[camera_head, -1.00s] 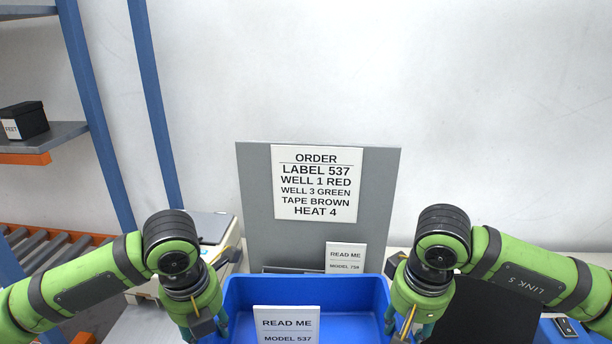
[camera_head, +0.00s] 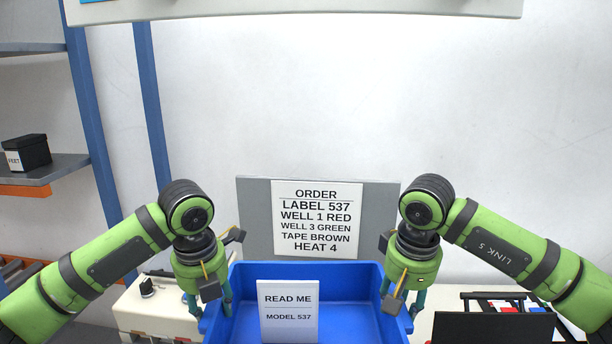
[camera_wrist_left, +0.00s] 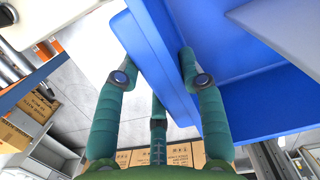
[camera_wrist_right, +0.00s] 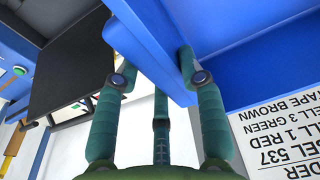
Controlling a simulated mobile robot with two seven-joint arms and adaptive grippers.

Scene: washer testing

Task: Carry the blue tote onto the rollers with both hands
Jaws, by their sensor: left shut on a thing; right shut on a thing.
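The blue tote (camera_head: 350,285) is at the bottom centre of the head view, in front of the order board. A white card (camera_head: 289,312) reading "READ ME MODEL 537" stands upright in it. My left gripper (camera_head: 212,305) is shut on the tote's left wall; the left wrist view shows its fingers (camera_wrist_left: 160,75) on both sides of that wall. My right gripper (camera_head: 402,298) is shut on the right wall, and its fingers (camera_wrist_right: 160,75) straddle it in the right wrist view. The tote's underside is hidden. Part of the rollers (camera_head: 14,270) shows at the far left edge.
The grey order board (camera_head: 255,215) stands behind the tote. A blue rack post (camera_head: 100,130) rises at left beside shelves with a black bin (camera_head: 27,155). A pale machine (camera_head: 150,305) is left of the tote; a black panel (camera_head: 495,328) is at right. A pale overhead edge (camera_head: 300,12) crosses the top.

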